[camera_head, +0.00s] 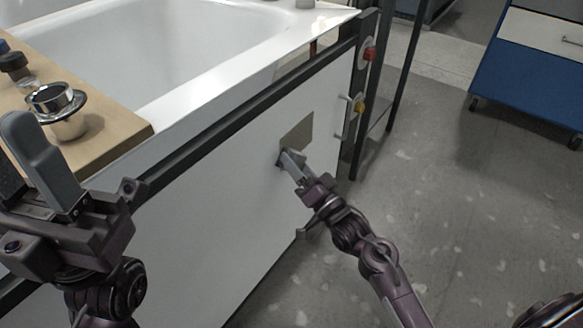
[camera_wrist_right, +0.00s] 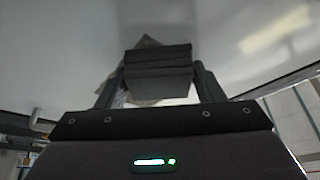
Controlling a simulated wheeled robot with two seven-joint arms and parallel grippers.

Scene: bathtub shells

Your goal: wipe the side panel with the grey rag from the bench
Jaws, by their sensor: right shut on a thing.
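The white side panel (camera_head: 225,200) runs along the front of the bathtub, below a dark rail. A flat grey-brown square patch (camera_head: 297,131) shows on the panel, near its right end. My right gripper (camera_head: 287,160) is at the panel just below the patch, shut on the grey rag (camera_head: 281,158). In the right wrist view the rag (camera_wrist_right: 158,68) is a dark folded block between the fingers, against the pale panel; part of the patch (camera_wrist_right: 148,42) shows behind it. My left gripper (camera_head: 22,150) is at the left, fingers upward and apart, empty, in front of the wooden board.
The white tub (camera_head: 200,50) stands behind the panel. A wooden board (camera_head: 110,140) at left carries a chrome drain fitting (camera_head: 57,105) and small dark parts. A red knob (camera_head: 369,54) and metal handle (camera_head: 346,118) are right of the patch. A blue cabinet (camera_head: 530,75) stands far right; the grey floor between is clear.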

